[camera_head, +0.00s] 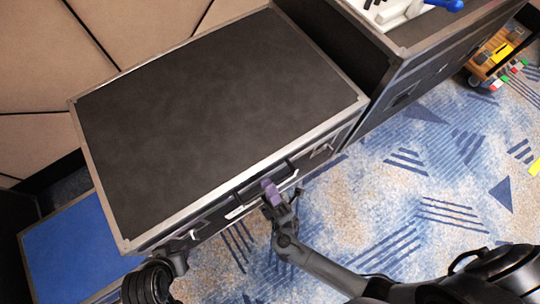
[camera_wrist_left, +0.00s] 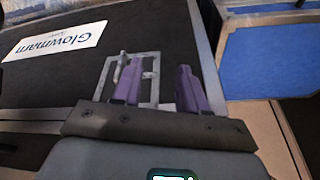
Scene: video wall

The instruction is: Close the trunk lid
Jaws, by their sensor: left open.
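The trunk is a large black case with metal edges, and its dark flat lid (camera_head: 220,110) fills the middle of the head view. The lid looks down over the body; I cannot tell whether a thin gap remains. My right gripper (camera_head: 271,190), with purple fingers, is at the front face beside a handle; contact and finger spacing are unclear. My left arm is at the trunk's front left corner, its fingers hidden in the head view. In the left wrist view my left gripper (camera_wrist_left: 155,72) is open, its purple fingers on either side of a metal latch (camera_wrist_left: 148,80) on the front.
A second black case (camera_head: 400,75) stands close on the right, with white and blue items on top. A blue surface (camera_head: 75,245) lies at lower left. A padded beige wall (camera_head: 60,60) is behind. Patterned carpet (camera_head: 430,180) is open at right. A wooden cart (camera_head: 495,55) stands farther off.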

